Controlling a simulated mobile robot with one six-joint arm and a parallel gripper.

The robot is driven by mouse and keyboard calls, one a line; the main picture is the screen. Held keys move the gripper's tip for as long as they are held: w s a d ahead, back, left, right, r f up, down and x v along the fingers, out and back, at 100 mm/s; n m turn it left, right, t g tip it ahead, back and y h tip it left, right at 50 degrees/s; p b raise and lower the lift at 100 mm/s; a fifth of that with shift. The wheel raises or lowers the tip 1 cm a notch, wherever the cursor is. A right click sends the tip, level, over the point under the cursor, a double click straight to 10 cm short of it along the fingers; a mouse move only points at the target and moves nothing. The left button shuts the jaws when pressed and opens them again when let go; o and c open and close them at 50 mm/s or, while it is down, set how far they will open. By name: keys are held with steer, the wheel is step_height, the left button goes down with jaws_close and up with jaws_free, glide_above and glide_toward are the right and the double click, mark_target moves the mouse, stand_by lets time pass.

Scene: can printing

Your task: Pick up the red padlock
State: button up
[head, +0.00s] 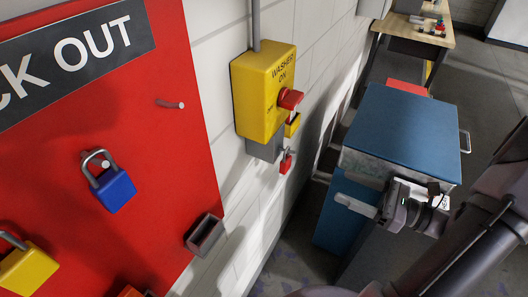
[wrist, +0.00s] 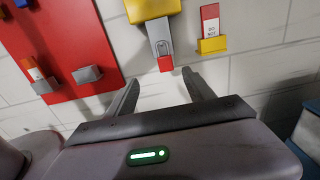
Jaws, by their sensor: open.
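The small red padlock (head: 286,163) hangs by its shackle below the yellow washer switch box (head: 265,92) on the white wall. In the wrist view the padlock (wrist: 165,63) is upright against the grey part under the yellow box (wrist: 152,8). My gripper (wrist: 162,82) is open and empty. Its two fingers point toward the wall, and the padlock shows beyond the gap between their tips, apart from both. In the head view my gripper (head: 362,206) is in front of the blue cabinet, to the right of and below the padlock.
A red lockout board (head: 130,220) on the left carries a blue padlock (head: 113,190) and a yellow padlock (head: 28,268). A yellow holder with a red tag (wrist: 212,45) is right of the padlock in the wrist view. A blue cabinet (head: 405,125) stands near the wall.

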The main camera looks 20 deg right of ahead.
mark_target(290, 160)
steer(key=b+x, duration=0.1)
steer(key=x, duration=0.4)
steer(key=b+x, duration=0.1)
steer(key=x, duration=0.4)
steer(key=b+x, duration=0.1)
steer(key=x, duration=0.5)
steer(key=shift+w+d+b, duration=0.3)
steer(key=shift+d+b, duration=0.05)
steer(key=shift+s, duration=0.1)
jaws_close()
steer(key=shift+r+p, duration=0.4)
steer(key=shift+r, duration=0.1)
steer(key=p+v, duration=0.3)
steer(key=v, duration=1.5)
steer(key=shift+d+r+p, duration=0.2)
steer(key=shift+d+p, duration=0.05)
steer(key=shift+p, duration=0.1)
